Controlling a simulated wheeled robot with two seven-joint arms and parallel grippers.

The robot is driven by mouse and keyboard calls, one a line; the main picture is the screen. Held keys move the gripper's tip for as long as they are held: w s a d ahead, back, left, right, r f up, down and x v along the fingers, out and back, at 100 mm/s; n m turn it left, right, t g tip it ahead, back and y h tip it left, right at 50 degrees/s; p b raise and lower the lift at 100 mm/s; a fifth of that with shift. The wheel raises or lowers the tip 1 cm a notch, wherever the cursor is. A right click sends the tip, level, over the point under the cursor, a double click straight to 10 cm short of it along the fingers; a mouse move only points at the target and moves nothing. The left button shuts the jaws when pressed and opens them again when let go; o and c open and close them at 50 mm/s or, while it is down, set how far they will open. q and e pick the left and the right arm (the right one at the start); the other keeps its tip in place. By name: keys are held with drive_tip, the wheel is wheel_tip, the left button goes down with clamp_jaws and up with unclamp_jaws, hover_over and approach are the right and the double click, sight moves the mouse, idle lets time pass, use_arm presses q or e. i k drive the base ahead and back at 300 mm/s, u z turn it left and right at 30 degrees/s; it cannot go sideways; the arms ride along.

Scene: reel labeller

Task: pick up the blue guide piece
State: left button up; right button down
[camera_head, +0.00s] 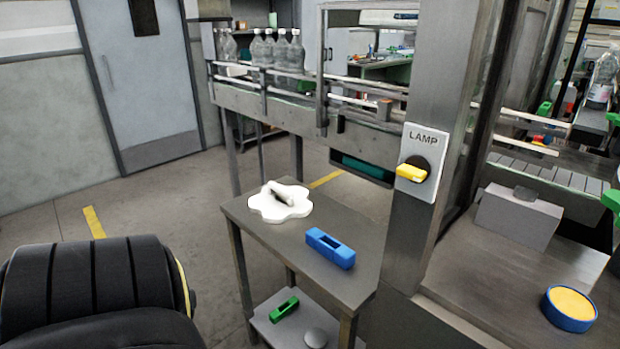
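The blue guide piece (330,248) lies on the small grey metal side table (300,262), towards its right part. It is a long block with a slot or recess in its top. Neither my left gripper nor my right gripper shows in the head view, and nothing touches the blue piece.
A white lobed piece (279,203) with a handle lies behind-left on the same table. A pillar with a yellow lamp switch (411,173) stands right. A black padded seat-like shape (95,290) fills lower left.

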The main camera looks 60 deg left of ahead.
sight(328, 247)
drive_tip(key=u, duration=1.7)
drive_tip(key=k, duration=0.5)
drive_tip(key=u, duration=1.45)
drive_tip(key=i, duration=2.3)
drive_tip(key=z, duration=2.3)
